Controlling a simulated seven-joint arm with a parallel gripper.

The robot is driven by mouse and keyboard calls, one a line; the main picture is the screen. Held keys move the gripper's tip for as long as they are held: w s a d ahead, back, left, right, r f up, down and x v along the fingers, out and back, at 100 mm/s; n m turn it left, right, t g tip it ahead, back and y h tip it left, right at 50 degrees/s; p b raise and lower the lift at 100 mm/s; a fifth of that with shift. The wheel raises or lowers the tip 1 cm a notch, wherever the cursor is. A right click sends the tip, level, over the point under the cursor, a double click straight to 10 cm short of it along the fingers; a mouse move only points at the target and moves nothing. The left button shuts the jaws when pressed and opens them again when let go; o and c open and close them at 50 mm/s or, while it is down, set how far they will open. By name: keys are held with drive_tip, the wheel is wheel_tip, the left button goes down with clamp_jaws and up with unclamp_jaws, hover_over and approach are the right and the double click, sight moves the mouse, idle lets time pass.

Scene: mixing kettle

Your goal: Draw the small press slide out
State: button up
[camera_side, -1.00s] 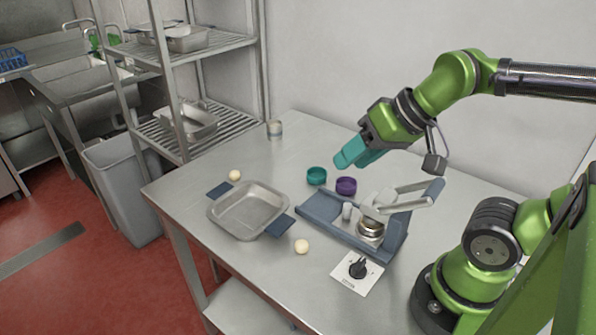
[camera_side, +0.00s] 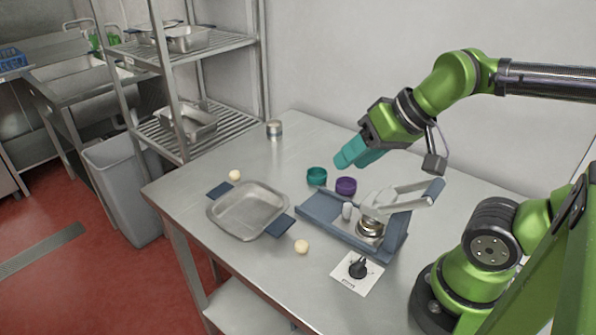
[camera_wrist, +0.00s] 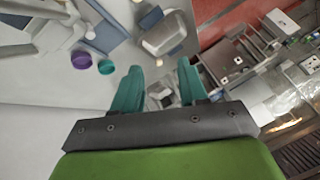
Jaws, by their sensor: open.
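The small press (camera_side: 378,213) stands on the right part of the steel table, with a grey handle arm over a round metal plate. Its blue-grey slide base (camera_side: 325,212) runs to the left from under the press, with a small upright grey knob (camera_side: 347,210) on it. My gripper (camera_side: 350,155) has teal fingers and hangs above the table, behind and a little left of the press, touching nothing. In the wrist view its two fingers (camera_wrist: 160,90) are apart with nothing between them. Part of the press (camera_wrist: 55,35) shows there at the upper left.
A teal cup (camera_side: 316,176) and a purple cup (camera_side: 346,186) stand behind the slide. A metal tray (camera_side: 212,214) with blue handles lies left, with pale balls (camera_side: 302,246) beside it. A dial plate (camera_side: 346,284) lies in front. A can (camera_side: 274,129) stands at the back.

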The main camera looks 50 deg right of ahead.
drive_tip(key=shift+o, duration=0.2)
drive_tip(key=shift+r, duration=0.1)
wheel_tip(320, 180, up, 5)
drive_tip(key=m+g+h, duration=0.2)
drive_tip(key=m+g, duration=0.5)
drive_tip(key=m, duration=2.5)
hover_over(348, 205)
drive_tip(key=shift+f, duration=13.55)
drive_tip(key=shift+f, duration=0.1)
